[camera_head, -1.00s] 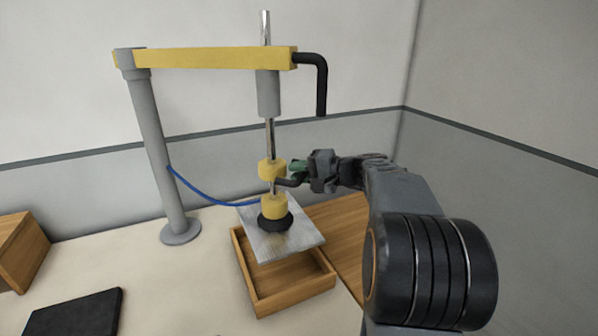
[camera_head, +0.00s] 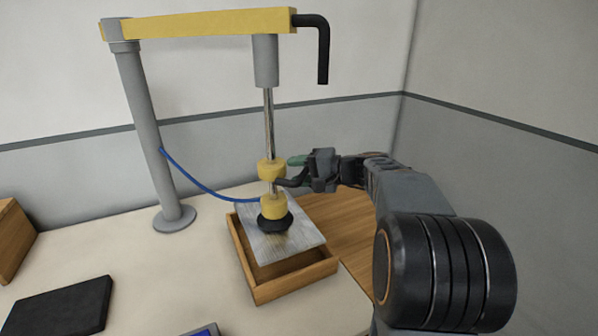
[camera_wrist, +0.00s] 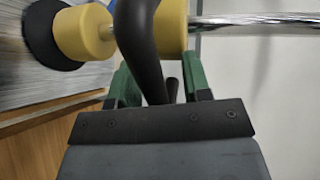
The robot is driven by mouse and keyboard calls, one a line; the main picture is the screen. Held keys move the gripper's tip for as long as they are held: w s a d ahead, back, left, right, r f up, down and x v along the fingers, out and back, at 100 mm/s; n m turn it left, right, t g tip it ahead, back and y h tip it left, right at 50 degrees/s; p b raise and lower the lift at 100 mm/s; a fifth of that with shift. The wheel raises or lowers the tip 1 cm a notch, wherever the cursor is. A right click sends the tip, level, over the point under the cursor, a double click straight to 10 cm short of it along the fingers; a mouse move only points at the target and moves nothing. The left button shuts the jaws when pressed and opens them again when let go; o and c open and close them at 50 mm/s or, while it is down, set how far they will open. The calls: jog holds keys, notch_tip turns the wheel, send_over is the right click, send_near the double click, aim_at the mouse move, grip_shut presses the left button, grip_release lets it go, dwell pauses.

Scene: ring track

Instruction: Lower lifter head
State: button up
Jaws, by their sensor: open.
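The lifter head has a yellow collar (camera_head: 271,170), a yellow lower block (camera_head: 274,207) and a black suction cup (camera_head: 275,223). It hangs on a chrome rod (camera_head: 269,125). A grey metal plate (camera_head: 305,238) sits under the cup, over a wooden tray (camera_head: 297,287); I cannot tell whether it touches the tray. A black handle (camera_head: 287,183) projects from the head. My gripper (camera_head: 297,172) is at the handle, right of the head. In the wrist view, the handle (camera_wrist: 140,40) passes between the open green fingers (camera_wrist: 158,72).
The yellow boom (camera_head: 200,24) stands on a grey post (camera_head: 148,140) at the left, with a black hook-shaped bar at its end. A blue hose (camera_head: 200,190) runs to the head. A dark flat pad (camera_head: 62,305) and a wooden block (camera_head: 13,240) lie at the left.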

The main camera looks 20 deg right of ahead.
jog(key=shift+d, duration=0.1)
jog(key=v, duration=1.3)
jog(key=shift+s+d, duration=0.2)
jog(key=shift+s, duration=0.15)
